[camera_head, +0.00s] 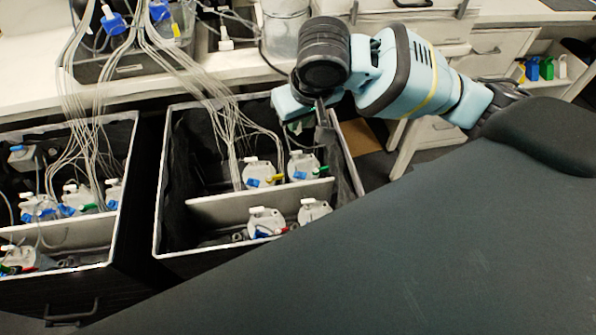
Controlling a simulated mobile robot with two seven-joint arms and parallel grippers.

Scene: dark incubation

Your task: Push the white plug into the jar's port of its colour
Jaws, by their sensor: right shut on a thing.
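My right gripper (318,112) reaches in from the upper right and points down over the right rim of the middle dark box. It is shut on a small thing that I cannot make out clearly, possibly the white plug. Below it in the box's back compartment stand a jar with a green port mark (302,166) and a jar with a yellow one (258,172). In the front compartment are a jar with blue and red marks (266,221) and another jar (313,210). A white port of matching colour is too small to tell apart. My left gripper is not in view.
A second dark box (133,150) on the left holds several jars with tubes. Thin clear tubes (205,85) hang from a tray (130,70) on the white bench into both boxes. A divider (215,205) splits the middle box. A clear container (284,30) stands behind my gripper.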

